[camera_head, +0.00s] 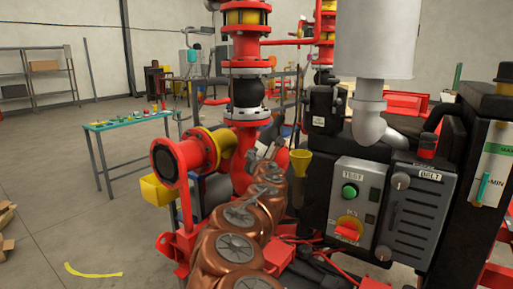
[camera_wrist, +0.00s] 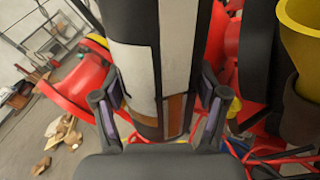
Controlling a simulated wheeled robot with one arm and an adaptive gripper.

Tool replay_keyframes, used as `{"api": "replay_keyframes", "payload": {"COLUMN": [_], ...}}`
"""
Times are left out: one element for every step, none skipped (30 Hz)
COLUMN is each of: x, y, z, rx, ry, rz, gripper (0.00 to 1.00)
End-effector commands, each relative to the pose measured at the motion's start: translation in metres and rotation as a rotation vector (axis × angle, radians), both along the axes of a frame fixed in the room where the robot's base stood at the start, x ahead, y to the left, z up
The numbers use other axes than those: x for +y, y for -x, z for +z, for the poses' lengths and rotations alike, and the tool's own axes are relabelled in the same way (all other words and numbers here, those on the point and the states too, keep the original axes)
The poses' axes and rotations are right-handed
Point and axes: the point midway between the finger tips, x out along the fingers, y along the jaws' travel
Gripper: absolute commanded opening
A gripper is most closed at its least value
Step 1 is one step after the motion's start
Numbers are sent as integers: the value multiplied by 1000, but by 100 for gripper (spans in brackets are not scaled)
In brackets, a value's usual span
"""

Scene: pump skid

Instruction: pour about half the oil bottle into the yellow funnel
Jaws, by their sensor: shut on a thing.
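My gripper (camera_wrist: 160,112) is shut on the oil bottle (camera_wrist: 133,70), a dark bottle with a pale label and an orange-brown patch low down. One finger lies on each side of it; its top is out of the wrist view. The yellow funnel (camera_wrist: 302,38) is at the right edge of that view, apart from the bottle, above a dark holder (camera_wrist: 300,112). In the head view the funnel (camera_head: 301,160) stands just right of my gripper (camera_head: 264,146). The bottle is small and partly hidden there, and I cannot tell its tilt. No oil stream shows.
A red flanged pipe (camera_head: 182,158) stands left of my arm, and a red and black column (camera_head: 247,92) rises behind. A control box (camera_head: 350,205) with a green button and a grey exhaust pipe (camera_head: 372,118) stand on the right. Floor on the left is mostly clear.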

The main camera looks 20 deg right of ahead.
Motion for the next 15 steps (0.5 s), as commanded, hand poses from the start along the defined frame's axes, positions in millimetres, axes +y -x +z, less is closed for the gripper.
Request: {"api": "replay_keyframes", "payload": {"x": [1, 2, 2, 2, 1, 1, 1, 1, 1, 1, 1, 1, 1, 1, 1], "y": [-1, -1, -1, -1, -1, -1, -1, -1, -1, -1, -1, -1, -1, -1, -1], "z": [1, 1, 1, 0, 0, -1, -1, -1, -1, -1, -1, -1, -1, -1, -1], "rx": [25, 43, 65, 79, 91, 105, 112, 118, 122, 124, 124, 124, 124, 123, 123], "ry": [51, 82, 119, 145, 164, 187, 200, 208, 215, 217, 218, 217, 217, 216, 216], "rz": [3, 4, 4, 3, 3, 1, 1, 1, 0, 0, 0, 0, 0, 0, 0], "gripper": [28, 28, 28, 28, 28, 28, 28, 28, 28, 28, 28, 28, 28, 28, 28]}}
